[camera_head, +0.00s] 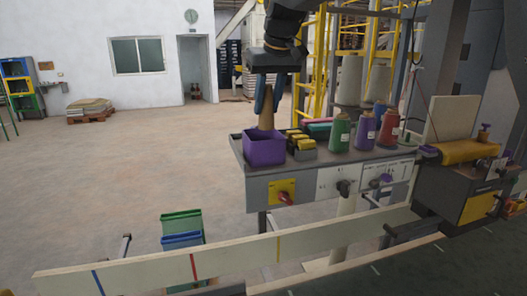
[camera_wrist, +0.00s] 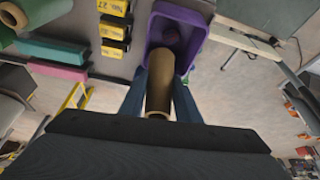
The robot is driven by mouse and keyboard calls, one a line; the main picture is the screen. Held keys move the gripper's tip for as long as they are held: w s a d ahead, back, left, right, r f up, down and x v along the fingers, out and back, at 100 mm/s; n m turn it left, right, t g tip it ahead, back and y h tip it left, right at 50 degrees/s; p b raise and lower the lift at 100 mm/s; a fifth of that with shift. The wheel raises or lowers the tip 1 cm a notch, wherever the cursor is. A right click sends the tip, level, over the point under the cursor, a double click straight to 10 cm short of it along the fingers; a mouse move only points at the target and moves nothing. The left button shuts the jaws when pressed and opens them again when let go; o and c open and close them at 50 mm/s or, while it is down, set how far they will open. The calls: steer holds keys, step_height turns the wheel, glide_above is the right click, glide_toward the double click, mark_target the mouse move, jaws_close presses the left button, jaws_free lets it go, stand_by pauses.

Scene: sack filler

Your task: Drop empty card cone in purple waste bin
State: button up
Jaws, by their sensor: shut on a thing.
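The empty card cone (camera_head: 267,110) is brown and bare. My gripper (camera_head: 264,92) is shut on it and holds it upright over the purple waste bin (camera_head: 264,150), which stands at the left end of the grey bench. In the wrist view the cone (camera_wrist: 160,84) sits between the blue fingers of my gripper (camera_wrist: 160,92), and its far end overlaps the opening of the purple bin (camera_wrist: 199,42). Something dark purple and rounded shows inside the bin. I cannot tell whether the cone's lower end is below the rim.
Black and yellow boxes (camera_head: 300,144) stand just right of the bin. Green (camera_head: 340,132), purple (camera_head: 364,132) and red (camera_head: 388,128) thread cones stand further right on the bench. Green (camera_head: 182,222) and blue (camera_head: 183,240) bins are below.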

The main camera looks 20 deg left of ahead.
steer(key=o, duration=1.1)
steer(key=shift+b+v, duration=1.15)
steer(key=shift+v, duration=2.8)
steer(key=shift+a, duration=0.1)
